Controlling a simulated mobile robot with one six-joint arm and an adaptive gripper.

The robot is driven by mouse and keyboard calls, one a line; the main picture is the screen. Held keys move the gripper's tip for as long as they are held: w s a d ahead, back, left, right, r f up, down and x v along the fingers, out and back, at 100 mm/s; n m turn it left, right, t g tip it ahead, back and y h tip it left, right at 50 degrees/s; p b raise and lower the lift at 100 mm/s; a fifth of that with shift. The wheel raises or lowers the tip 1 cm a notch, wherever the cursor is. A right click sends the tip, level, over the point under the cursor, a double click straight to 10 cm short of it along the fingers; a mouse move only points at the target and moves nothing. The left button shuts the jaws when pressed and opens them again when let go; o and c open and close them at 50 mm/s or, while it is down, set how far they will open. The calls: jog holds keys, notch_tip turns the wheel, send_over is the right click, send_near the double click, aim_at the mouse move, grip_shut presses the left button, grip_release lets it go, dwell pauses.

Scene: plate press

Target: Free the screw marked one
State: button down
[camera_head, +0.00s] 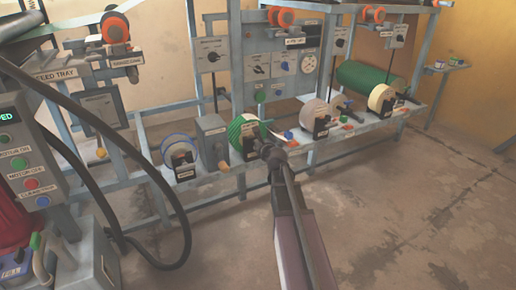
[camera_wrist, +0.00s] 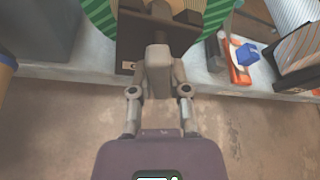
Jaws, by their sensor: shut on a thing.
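My gripper (camera_head: 268,152) is at the front of a black bracket (camera_head: 249,153) below a green-striped roll (camera_head: 236,130). In the wrist view, my gripper (camera_wrist: 160,55) is closed in front of the dark bracket (camera_wrist: 128,50), with the green stripes (camera_wrist: 102,15) behind. It is shut on a small part at the bracket's front, apparently its screw, which the fingers hide. A small label (camera_wrist: 128,66) shows on the bracket, but I cannot read its mark.
A grey box (camera_head: 212,140) and a blue-edged roll (camera_head: 180,152) stand to the left. More rolls (camera_head: 382,98) stand to the right. A blue and red item (camera_wrist: 246,54) lies on the shelf beside the bracket. The floor in front (camera_head: 410,210) is clear.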

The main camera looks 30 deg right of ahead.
jog(key=shift+f+n+h+b, duration=0.15)
jog(key=shift+n+h+b, duration=0.5)
jog(key=shift+n, duration=0.55)
jog(key=shift+n+t+h+b, duration=0.55)
jog(key=shift+n+t+h, duration=0.1)
jog(key=shift+n, duration=0.45)
jog(key=c, duration=0.6)
grip_release()
jog(key=shift+r, duration=0.2)
